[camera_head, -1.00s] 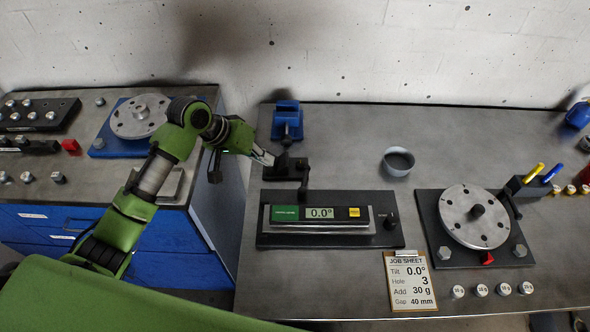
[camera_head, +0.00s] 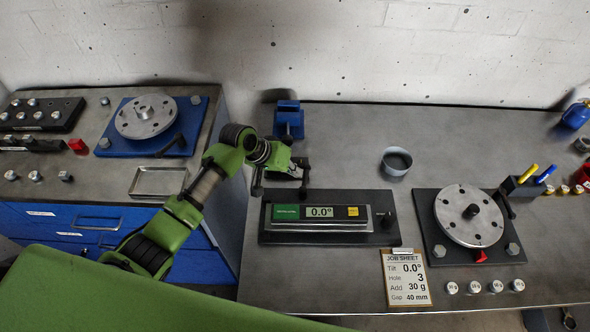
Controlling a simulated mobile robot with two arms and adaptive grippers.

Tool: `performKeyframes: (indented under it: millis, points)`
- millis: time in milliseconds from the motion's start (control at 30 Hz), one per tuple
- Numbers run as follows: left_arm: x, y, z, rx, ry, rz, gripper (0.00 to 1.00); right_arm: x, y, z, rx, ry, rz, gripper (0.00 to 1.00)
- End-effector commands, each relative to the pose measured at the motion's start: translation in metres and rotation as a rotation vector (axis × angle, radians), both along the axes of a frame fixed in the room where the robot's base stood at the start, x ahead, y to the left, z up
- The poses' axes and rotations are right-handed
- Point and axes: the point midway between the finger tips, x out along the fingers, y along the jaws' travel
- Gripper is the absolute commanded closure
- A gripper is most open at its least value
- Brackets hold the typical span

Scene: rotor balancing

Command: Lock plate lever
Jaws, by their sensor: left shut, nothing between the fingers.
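My left gripper (camera_head: 297,172) is shut and empty. It is over the small black fixture behind the tilt plate and hides most of it. An upright black lever (camera_head: 304,177) shows right beside the fingertips; I cannot tell whether they touch it. The tilt plate (camera_head: 322,229) lies in front on a dark base, carrying a level that reads 0.0°. A black knob (camera_head: 387,217) is at the plate's right end. The rotor disc (camera_head: 468,214) on the right dark base has a black lever (camera_head: 507,205) at its right side. My right gripper is not in view.
A blue vise (camera_head: 289,121) stands behind the gripper. A grey bowl (camera_head: 396,161) is to its right, with clear bench around it. The job sheet (camera_head: 406,279) and several weights (camera_head: 474,287) lie at the front. The left bench holds another disc (camera_head: 146,117) and a tray (camera_head: 158,182).

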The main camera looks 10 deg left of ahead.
Motion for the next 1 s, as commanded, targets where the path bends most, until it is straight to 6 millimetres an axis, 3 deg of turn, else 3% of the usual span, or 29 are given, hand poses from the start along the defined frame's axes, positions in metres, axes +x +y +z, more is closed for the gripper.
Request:
performKeyframes:
  millis: [1000]
  points:
    - [0.005,-0.005,0.0,0.0,0.0,-0.152,1.0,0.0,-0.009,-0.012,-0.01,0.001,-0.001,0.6]
